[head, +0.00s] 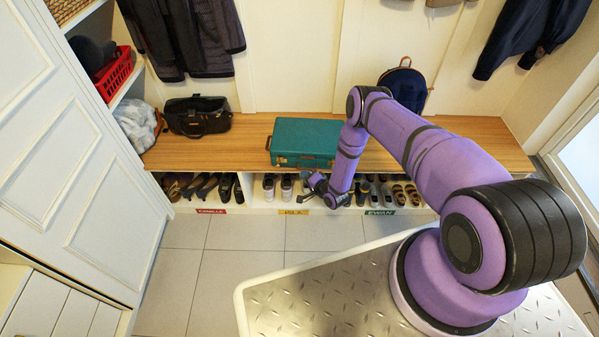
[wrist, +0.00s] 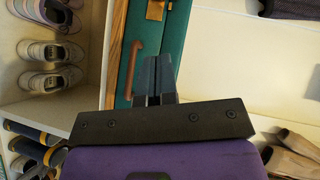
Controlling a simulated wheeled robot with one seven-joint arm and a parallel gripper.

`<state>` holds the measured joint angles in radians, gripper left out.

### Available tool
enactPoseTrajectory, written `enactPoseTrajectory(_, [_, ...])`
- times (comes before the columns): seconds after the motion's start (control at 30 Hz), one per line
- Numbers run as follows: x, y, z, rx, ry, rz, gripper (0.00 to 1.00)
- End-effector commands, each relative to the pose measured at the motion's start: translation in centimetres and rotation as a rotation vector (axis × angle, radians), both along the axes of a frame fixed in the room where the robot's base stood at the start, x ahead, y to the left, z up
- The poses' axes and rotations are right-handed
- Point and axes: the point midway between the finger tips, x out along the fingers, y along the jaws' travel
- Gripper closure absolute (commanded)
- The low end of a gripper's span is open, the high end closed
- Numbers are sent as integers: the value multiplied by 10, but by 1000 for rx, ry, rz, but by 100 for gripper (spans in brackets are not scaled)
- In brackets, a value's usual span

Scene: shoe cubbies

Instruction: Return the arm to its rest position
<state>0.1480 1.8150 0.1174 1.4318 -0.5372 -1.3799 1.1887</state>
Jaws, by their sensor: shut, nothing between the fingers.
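My purple arm reaches from my base at the right over to the front of the bench in the head view. My gripper (head: 308,188) hangs in front of the shoe cubbies, near the yellow label (head: 294,212). In the wrist view the black fingers of my gripper (wrist: 158,75) are together, with nothing between them. A teal case (head: 303,138) lies on the bench behind the arm. The case (wrist: 127,62) also shows behind the fingers in the wrist view, with its brown handle and brass clasp.
The wooden bench (head: 462,138) holds a black bag (head: 197,116) and a dark blue backpack (head: 405,86). Shoes fill the cubbies below, with red and green labels on the front. Coats hang above. A white cabinet (head: 70,130) stands at the left. The tiled floor (head: 235,265) is clear.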

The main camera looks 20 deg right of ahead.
Motion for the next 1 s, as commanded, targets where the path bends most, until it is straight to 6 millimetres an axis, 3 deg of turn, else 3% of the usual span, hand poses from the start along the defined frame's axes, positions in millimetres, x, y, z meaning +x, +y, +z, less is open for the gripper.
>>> enactPoseTrajectory(0.23, [-9, -4, 3, 0, 0, -1, 100])
enactPoseTrajectory(0.77, [-6, -4, 5, -4, -1, 0, 100])
enactPoseTrajectory(0.87, [5, -6, 17, -29, 0, 4, 100])
enactPoseTrajectory(1.0, [39, -12, 56, -109, 6, 18, 100])
